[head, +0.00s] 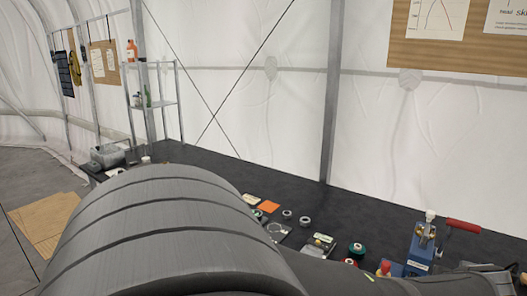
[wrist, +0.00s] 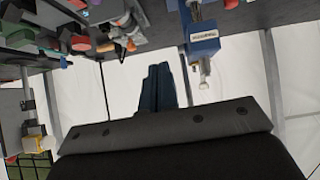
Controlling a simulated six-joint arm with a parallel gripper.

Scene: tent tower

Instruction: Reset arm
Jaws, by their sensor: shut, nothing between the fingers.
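My gripper (wrist: 163,85) shows in the wrist view as two dark fingers side by side, shut and empty, with no object at their tips. It is not in view in the head view, where a large grey ribbed part of my own arm (head: 165,230) covers the lower left and middle. In the wrist view the scene appears upside down, with the table at the top. A blue bench device (wrist: 201,40) with a white label is just right of the fingers and looks apart from them.
In the head view the blue device (head: 421,249) with a red handle stands at the right of the dark table (head: 345,208). A wire shelf (head: 153,103) stands at the back left. White tent walls enclose the space.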

